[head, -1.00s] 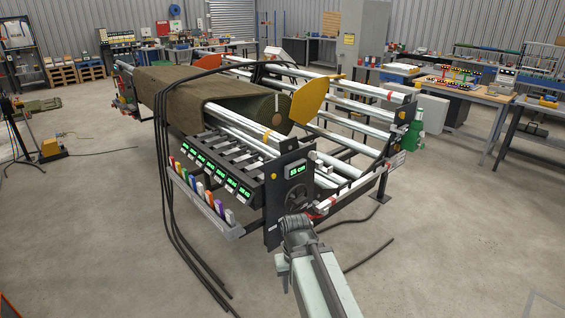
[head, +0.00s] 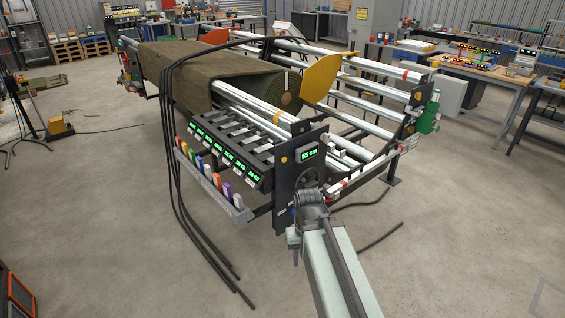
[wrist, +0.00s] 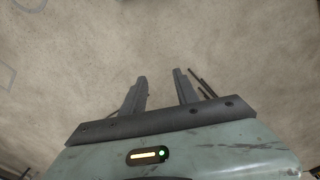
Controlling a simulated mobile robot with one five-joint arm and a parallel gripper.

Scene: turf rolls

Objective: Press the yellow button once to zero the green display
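A green-lit display reading "55 cm" (head: 308,154) is on the dark end panel (head: 286,206) of the roller machine in the head view. A small yellow-orange round spot (head: 284,159) sits left of it and another (head: 325,137) to its upper right; I cannot tell for sure which is the button. My arm stands in front of the panel's lower part. My gripper (wrist: 160,75) shows in the wrist view with two fingers apart, empty, over bare concrete floor.
A row of smaller green displays (head: 223,159) and a rack of coloured items (head: 216,181) line the machine's left side. Black cables (head: 177,190) hang to the floor there. A turf roll (head: 175,75) lies on the rollers. The floor in front is clear.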

